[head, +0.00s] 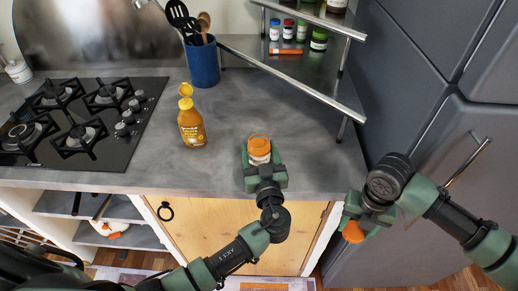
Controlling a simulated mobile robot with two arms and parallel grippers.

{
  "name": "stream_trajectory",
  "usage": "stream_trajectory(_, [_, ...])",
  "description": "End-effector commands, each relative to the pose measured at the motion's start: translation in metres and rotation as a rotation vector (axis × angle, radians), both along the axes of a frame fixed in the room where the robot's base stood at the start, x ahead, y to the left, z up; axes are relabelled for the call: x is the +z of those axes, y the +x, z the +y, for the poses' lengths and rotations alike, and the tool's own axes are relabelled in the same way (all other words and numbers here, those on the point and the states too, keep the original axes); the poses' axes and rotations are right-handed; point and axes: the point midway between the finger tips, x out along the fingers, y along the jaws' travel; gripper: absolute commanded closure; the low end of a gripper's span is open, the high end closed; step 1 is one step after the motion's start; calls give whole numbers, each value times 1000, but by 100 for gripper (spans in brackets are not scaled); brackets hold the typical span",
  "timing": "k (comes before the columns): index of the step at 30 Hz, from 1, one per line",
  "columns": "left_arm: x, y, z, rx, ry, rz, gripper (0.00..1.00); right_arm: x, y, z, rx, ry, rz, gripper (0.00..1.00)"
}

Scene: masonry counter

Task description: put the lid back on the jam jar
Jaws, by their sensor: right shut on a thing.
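The jam jar (259,154) stands upright on the grey counter near its front edge, with orange showing at its top and a pale label below. My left gripper (262,160) is around the jar from the front, its fingers apart on either side; it hides the jar's lower part. My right gripper (356,222) is shut on an orange lid (353,232). It holds the lid off to the right, in front of the counter's right end and apart from the jar.
A yellow-orange bottle (192,129) stands left of the jar. Behind are a blue utensil holder (203,62) and a metal rack (290,62) with small jars. A gas hob (80,120) is at left, a grey fridge (430,90) at right. The counter between bottle and jar is clear.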

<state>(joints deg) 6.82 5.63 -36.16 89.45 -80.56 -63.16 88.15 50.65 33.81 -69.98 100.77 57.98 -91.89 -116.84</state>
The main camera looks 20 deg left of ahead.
Motion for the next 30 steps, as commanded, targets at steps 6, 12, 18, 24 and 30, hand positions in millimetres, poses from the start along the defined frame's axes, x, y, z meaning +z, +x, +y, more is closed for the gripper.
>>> stream_trajectory(6, [2,0,0,0,0,-3,100,0,0,0,0,0,0,83])
stream_trajectory(12, [4,0,0,0,0,-4,100,0,0,0,0,0,0,83])
stream_trajectory(18, [22,0,-1,0,-4,-6,100,-3,0,0,0,0,0,83])
stream_trajectory(24, [73,0,-1,0,-8,-12,100,-9,0,0,0,0,0,83])
stream_trajectory(30, [132,0,0,0,-8,-12,100,-15,0,0,0,0,0,83])
